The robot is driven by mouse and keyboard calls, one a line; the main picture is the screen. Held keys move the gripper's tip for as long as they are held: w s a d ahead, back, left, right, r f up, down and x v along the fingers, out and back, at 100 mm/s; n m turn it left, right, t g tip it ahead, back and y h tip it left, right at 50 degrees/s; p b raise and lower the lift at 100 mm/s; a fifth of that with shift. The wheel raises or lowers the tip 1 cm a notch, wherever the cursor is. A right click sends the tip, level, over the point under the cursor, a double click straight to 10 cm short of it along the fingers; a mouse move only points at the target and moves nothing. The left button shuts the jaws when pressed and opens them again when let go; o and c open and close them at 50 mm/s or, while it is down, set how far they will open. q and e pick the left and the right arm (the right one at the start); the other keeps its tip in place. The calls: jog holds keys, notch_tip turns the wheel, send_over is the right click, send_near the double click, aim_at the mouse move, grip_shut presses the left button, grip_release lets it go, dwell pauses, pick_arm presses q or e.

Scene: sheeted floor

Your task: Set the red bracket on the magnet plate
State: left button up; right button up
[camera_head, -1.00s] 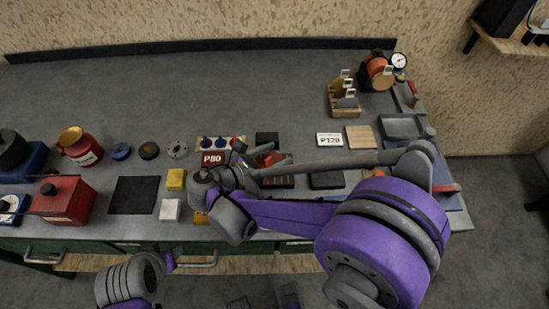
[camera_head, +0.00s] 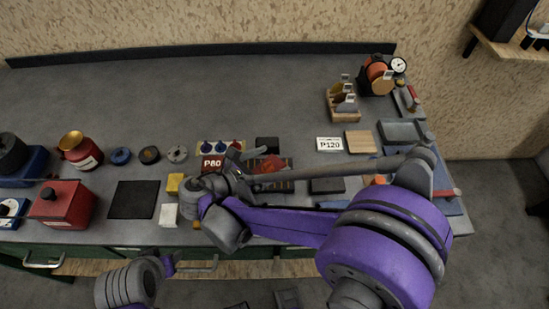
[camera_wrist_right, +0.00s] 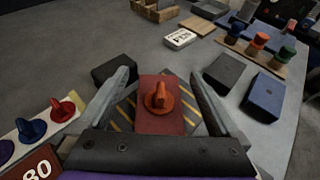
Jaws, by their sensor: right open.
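The red bracket (camera_wrist_right: 157,122), a flat red piece with an orange-red knob on top, lies on a dark plate with yellow stripes (camera_wrist_right: 122,112), which I take as the magnet plate. In the head view the bracket (camera_head: 270,163) and the striped plate (camera_head: 285,186) show just beyond my right gripper (camera_head: 257,166). In the wrist view the fingers of my right gripper (camera_wrist_right: 161,78) stand apart, one on each side of the bracket, with visible gaps. The near edge of the bracket is hidden by the gripper body.
A red P80 box (camera_head: 212,162) and a tray of blue and red knobs (camera_head: 221,147) stand close on the left. Dark blocks (camera_head: 267,144) and (camera_head: 326,185) lie behind and to the right. The back middle of the bench is clear.

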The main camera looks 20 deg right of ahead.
pick_arm(q)
jog(key=shift+f, duration=0.2)
pick_arm(e)
jog(key=v, duration=1)
dwell(0.7)
